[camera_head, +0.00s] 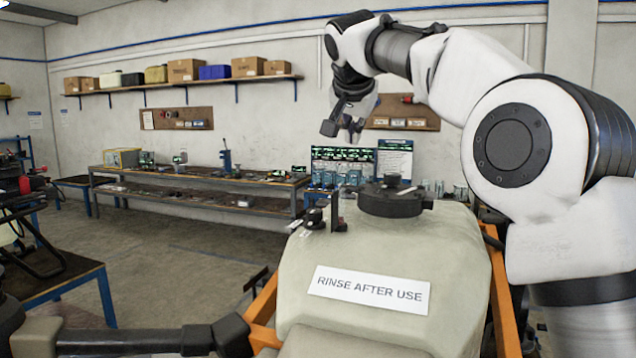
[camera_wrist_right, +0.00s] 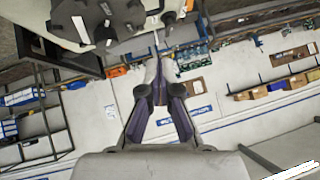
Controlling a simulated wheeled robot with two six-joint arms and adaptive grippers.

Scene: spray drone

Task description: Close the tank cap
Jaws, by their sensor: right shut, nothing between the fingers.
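The pale spray tank (camera_head: 450,260), with a "RINSE AFTER USE" label on its front, fills the lower middle of the head view. A black round cap fitting (camera_head: 392,202) with a small knob sits on its top; I cannot tell whether it is fully closed. A short black upright piece (camera_head: 336,212) and a small black knob stand left of it. My right gripper (camera_head: 343,128) hangs above and left of the cap, apart from it. Its fingers (camera_wrist_right: 158,72) are shut and empty in the right wrist view. My left gripper is not in view.
An orange frame (camera_head: 503,300) flanks the tank. A workbench (camera_head: 200,186) with tools and a shelf (camera_head: 190,88) of boxes line the back wall. A dark table (camera_head: 62,282) stands at left. The air around my right gripper is free.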

